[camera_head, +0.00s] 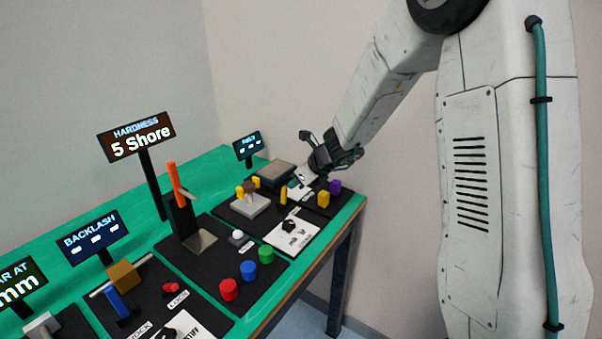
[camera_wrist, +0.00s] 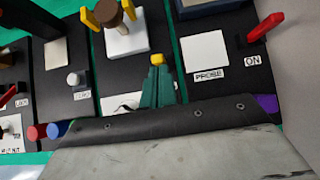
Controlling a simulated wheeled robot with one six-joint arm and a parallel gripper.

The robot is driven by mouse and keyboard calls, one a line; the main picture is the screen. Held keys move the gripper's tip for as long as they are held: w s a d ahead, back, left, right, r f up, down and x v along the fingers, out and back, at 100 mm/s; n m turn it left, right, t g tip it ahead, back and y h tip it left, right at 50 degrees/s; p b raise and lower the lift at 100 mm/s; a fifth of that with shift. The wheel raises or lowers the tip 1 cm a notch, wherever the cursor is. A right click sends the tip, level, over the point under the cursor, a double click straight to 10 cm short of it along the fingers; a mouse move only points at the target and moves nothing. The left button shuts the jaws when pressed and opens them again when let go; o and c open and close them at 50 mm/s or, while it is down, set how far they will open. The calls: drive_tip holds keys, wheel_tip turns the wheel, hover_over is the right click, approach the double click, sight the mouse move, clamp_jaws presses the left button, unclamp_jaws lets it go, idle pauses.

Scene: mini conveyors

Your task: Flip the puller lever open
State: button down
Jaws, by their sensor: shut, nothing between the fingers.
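The puller appears to be the white block (camera_head: 250,206) with a brown post (camera_head: 249,188) and yellow jaws on the black panel. It also shows in the wrist view as a white block (camera_wrist: 127,42) with a brown post (camera_wrist: 110,12). A small upright yellow lever (camera_head: 283,193) stands right of it; no label on it is readable. My gripper (camera_head: 322,160) is over the panel's far right part. In the wrist view its fingers (camera_wrist: 158,86) are shut and empty, their tips close to a yellow knob (camera_wrist: 157,59). I cannot tell whether they touch.
A red switch (camera_wrist: 266,27) marked ON is to the right in the wrist view. Yellow (camera_head: 323,199) and purple (camera_head: 335,186) pieces stand near the right edge. Red (camera_head: 229,290), blue and green buttons are nearer. The hardness display (camera_head: 137,138) stands tall behind.

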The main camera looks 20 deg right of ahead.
wheel_tip(320, 180, up, 8)
drive_tip(key=s+d, duration=0.1)
drive_tip(key=s, duration=0.1)
drive_tip(key=shift+s+d, duration=0.3)
drive_tip(key=shift+d, duration=0.1)
